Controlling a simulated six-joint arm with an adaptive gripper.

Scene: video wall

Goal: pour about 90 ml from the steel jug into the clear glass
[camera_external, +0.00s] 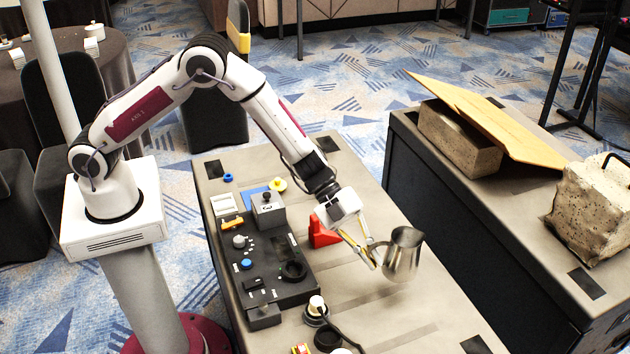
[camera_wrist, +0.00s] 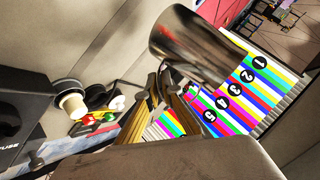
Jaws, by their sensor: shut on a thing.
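The steel jug (camera_external: 403,258) is at the right of my gripper in the external view, roughly upright with its rim up. My gripper (camera_external: 374,262) is shut on the jug at its handle side. I cannot tell how high the jug is above the table. In the wrist view the shiny jug (camera_wrist: 195,46) shows at the top centre, beyond the fingers of my gripper (camera_wrist: 163,84). What is inside the jug is hidden. I cannot make out the clear glass in either view.
A dark control panel (camera_external: 268,268) with knobs lies left of the gripper on the table (camera_external: 400,320). A red block (camera_external: 322,234) stands behind it. A white-topped knob (camera_external: 317,303) and a cable are at the front. A numbered colour-bar surface (camera_wrist: 235,95) shows in the wrist view.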

